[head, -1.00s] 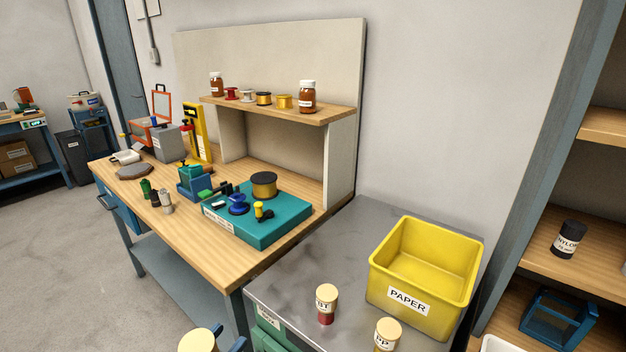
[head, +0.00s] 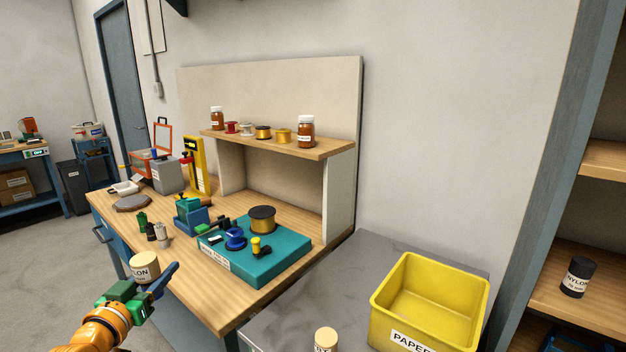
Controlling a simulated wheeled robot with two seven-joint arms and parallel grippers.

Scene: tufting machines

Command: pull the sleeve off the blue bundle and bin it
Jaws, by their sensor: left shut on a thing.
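My left gripper (head: 150,283) comes in at the lower left, in front of the workbench. It is shut on a cream-topped bundle (head: 145,260) with a white label whose visible letters end in "LON". The bundle stands roughly upright between blue fingers. The yellow bin (head: 382,308) labelled PAPER stands on the grey cabinet top at the lower right, far from the gripper. Its visible inside looks empty. My right gripper is not in view.
The wooden bench (head: 190,290) carries a teal board (head: 290,268) with spools. A cream-topped bundle (head: 326,338) stands left of the bin. A dark NYLON bundle (head: 576,277) sits on the right shelf. The grey cabinet top (head: 300,315) is mostly clear.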

